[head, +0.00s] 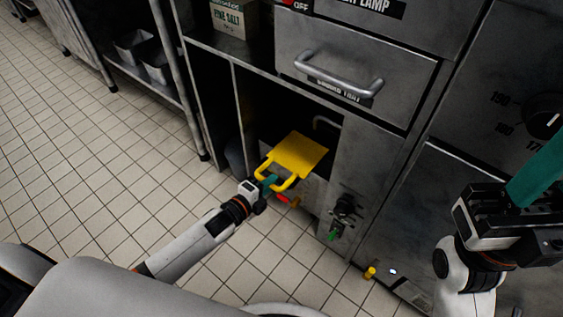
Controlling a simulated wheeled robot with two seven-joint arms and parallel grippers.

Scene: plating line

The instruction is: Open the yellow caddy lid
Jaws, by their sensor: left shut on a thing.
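The yellow caddy lid (300,153) is a flat yellow plate with a looped handle at its near end. It shows at the mouth of a dark opening in the steel counter. My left gripper (270,181) reaches in from the lower left and is shut on the lid's handle with its teal fingers. The body of the caddy under the lid is mostly hidden. My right gripper (538,178) is at the right edge, away from the lid. Its teal fingertips run out of the picture, so its opening does not show.
A closed drawer (350,65) with a bar handle is above the opening. Red and orange parts (284,199) show just below the lid. A dark fitting with a green tip (344,207) is to the right. Tiled floor (110,180) is clear at left.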

